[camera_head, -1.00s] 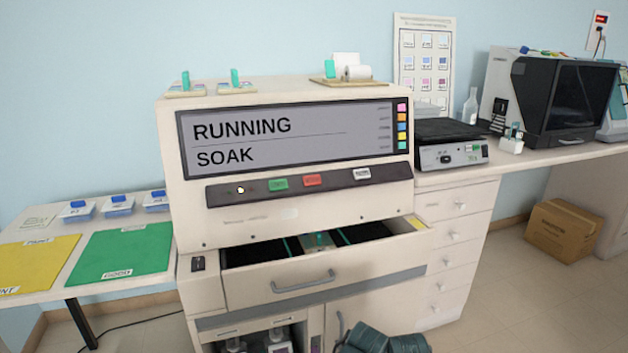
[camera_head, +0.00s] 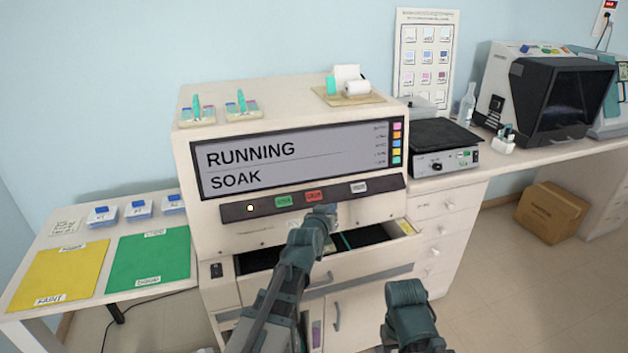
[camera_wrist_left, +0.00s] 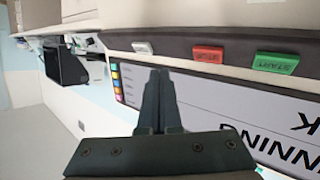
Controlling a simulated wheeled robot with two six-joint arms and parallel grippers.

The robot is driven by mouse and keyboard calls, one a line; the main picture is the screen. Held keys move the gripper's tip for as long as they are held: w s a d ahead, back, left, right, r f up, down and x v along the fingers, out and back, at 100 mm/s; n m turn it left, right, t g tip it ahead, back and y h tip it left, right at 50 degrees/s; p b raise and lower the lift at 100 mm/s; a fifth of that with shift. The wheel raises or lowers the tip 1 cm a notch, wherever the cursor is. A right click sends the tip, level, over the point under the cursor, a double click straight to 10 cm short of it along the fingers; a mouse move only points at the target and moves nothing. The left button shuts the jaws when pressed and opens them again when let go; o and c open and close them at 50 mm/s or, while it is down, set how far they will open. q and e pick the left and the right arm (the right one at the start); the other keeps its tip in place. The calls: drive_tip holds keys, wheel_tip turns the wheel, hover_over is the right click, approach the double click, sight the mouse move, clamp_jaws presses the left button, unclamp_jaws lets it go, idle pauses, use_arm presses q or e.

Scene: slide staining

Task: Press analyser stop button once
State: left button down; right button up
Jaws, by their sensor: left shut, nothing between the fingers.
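The analyser (camera_head: 235,245) is a cream cabinet with a tilted screen (camera_head: 290,160) reading RUNNING and SOAK. Below the screen a dark strip carries a green button (camera_head: 284,201), a red button (camera_head: 314,196) and a white button (camera_head: 359,187). The red button, which I take as stop, also shows in the left wrist view (camera_wrist_left: 207,54), between the green and white ones. My left gripper (camera_head: 326,210) is shut and empty, just below and right of the red button in the head view. In the left wrist view its fingertips (camera_wrist_left: 160,72) lie between red and white. Contact cannot be told.
An open drawer (camera_head: 360,263) juts out below the strip, under my left arm. Slide holders (camera_head: 197,113) and a paper roll (camera_head: 356,88) stand on top. A black-topped device (camera_head: 445,150) sits to the right. Part of my right arm shows low at right.

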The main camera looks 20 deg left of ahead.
sight(319, 191)
use_arm(q)
drive_tip(key=shift+n+t+y, duration=0.4)
drive_tip(key=shift+n+t, duration=0.1)
drive_tip(key=shift+t, duration=0.2)
drive_tip(key=a+r, duration=0.2)
drive_tip(key=r, duration=0.1)
drive_tip(key=w+a+r+p, duration=0.1)
drive_tip(key=shift+w+a+r, duration=0.1)
drive_tip(key=shift+r, duration=0.3)
use_arm(e)
wheel_tip(319, 191, up, 2)
use_arm(q)
drive_tip(key=shift+f, duration=0.1)
drive_tip(key=shift+w+a+f+b, duration=0.55)
drive_tip(key=shift+w+f+b, duration=0.3)
drive_tip(key=shift+f+b, duration=0.2)
drive_tip(key=shift+w+a+f+b, duration=0.6)
drive_tip(key=shift+w+f+b, duration=0.25)
drive_tip(key=shift+f+b, duration=0.15)
drive_tip(key=shift+w+a+f+b, duration=0.55)
drive_tip(key=shift+w+f+b, duration=0.3)
drive_tip(key=shift+f+b, duration=0.2)
use_arm(e)
wheel_tip(319, 191, down, 6)
drive_tip(key=shift+f, duration=0.15)
use_arm(q)
drive_tip(key=shift+w+a+f, duration=0.15)
drive_tip(key=shift+w+f, duration=0.1)
use_arm(e)
drive_tip(key=shift+f, duration=0.25)
